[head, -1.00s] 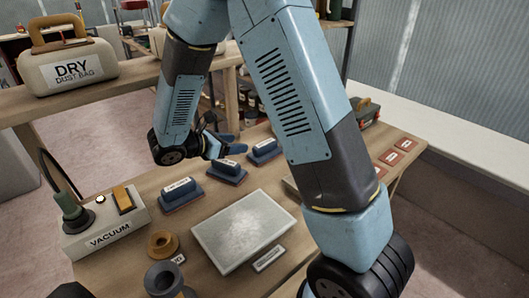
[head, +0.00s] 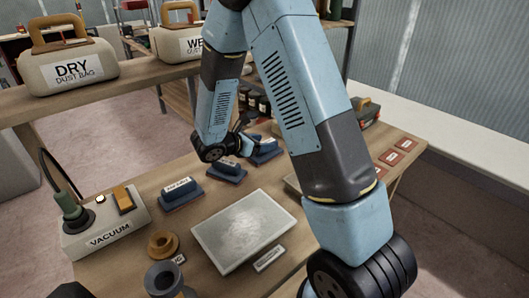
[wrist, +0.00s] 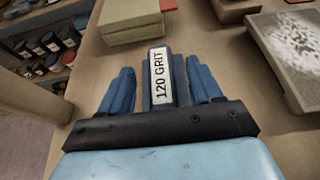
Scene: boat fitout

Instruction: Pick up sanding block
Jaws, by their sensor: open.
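In the wrist view the dark blue sanding block labelled 120 GRIT (wrist: 160,78) lies between the two blue fingers of my gripper (wrist: 160,70). The fingers are open, one on each side of the block, with a narrow gap visible beside it. In the head view my gripper (head: 246,136) is at the farthest of three blue sanding blocks (head: 266,148), partly covering it. The middle block (head: 227,171) and the near left block (head: 181,191) rest on the wooden bench. Their labels are too small to read there.
A pale dusty panel (head: 244,231) lies on the bench (head: 205,267). The vacuum box (head: 105,228) stands at left, near a tan ring (head: 163,243) and a grey fitting (head: 164,278). Reddish pads (head: 397,151) lie at far right. A shelf of jars (wrist: 45,50) shows in the wrist view.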

